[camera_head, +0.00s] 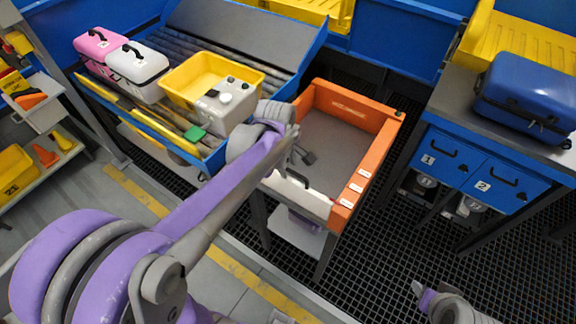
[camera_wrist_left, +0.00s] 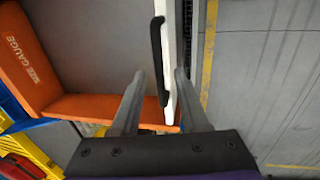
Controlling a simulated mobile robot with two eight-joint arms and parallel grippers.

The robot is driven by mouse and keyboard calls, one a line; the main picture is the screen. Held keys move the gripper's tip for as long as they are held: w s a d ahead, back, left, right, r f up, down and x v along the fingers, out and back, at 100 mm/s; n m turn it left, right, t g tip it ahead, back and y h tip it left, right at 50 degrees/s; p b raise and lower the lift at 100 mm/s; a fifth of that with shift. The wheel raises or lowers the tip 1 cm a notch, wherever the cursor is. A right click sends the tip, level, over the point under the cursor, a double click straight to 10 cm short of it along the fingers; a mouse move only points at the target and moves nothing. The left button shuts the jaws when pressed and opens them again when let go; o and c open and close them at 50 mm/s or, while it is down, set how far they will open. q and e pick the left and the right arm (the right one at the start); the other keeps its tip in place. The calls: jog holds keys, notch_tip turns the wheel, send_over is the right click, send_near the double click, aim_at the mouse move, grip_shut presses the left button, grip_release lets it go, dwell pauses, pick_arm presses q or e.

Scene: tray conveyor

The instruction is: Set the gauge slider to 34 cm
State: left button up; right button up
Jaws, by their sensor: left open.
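The orange size gauge (camera_head: 388,140) is an open-topped frame with a grey floor, and its lettered wall (camera_wrist_left: 28,72) shows in the left wrist view. The slider is a white bar (camera_head: 316,203) with a black handle (camera_head: 292,179) at the gauge's near end. In the left wrist view the white bar (camera_wrist_left: 171,40) and black handle (camera_wrist_left: 157,45) run between my fingers. My left gripper (camera_head: 298,158) is open over the handle; I cannot tell whether a finger touches it. My right gripper (camera_head: 425,293) is low at right, its jaws unclear. The scale reading is not legible.
White tags (camera_head: 356,187) sit on the gauge's right wall. A conveyor at left holds a pink case (camera_head: 97,42), a white case (camera_head: 137,68) and a yellow tray (camera_head: 190,70). A blue cabinet (camera_head: 462,165) with a blue suitcase (camera_head: 528,92) stands at right. Dark grating lies between.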

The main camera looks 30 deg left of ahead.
pick_arm(q)
jog(key=shift+f, duration=0.15)
grip_shut()
dwell(1.4)
